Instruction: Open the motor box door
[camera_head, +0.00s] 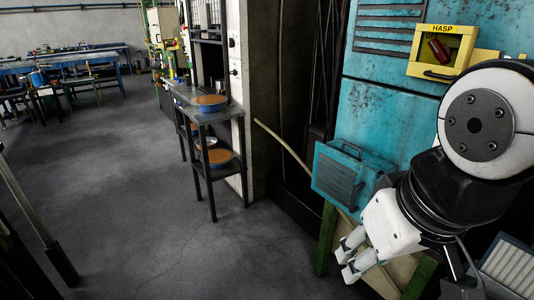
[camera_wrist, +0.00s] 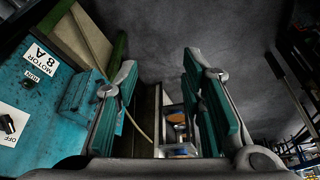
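A teal louvred box (camera_head: 348,178) with a small handle on top juts from the front of a large teal cabinet (camera_head: 375,110) in the head view. Which panel is the motor box door I cannot tell. In the wrist view a teal panel (camera_wrist: 38,88) at the left bears a "MOTOR 8 A" label (camera_wrist: 40,59) and a black switch (camera_wrist: 8,124) marked OFF. My gripper (camera_head: 345,262) is low in front of the cabinet, below the louvred box. In the wrist view my gripper (camera_wrist: 160,64) has its two fingers wide apart, with nothing between them.
A yellow HASP box (camera_head: 442,49) with a red item inside is on the cabinet, upper right. A dark side table (camera_head: 203,113) carries round pans. A thin pole (camera_head: 290,150) leans near the louvred box. The grey floor (camera_head: 110,180) to the left is largely clear.

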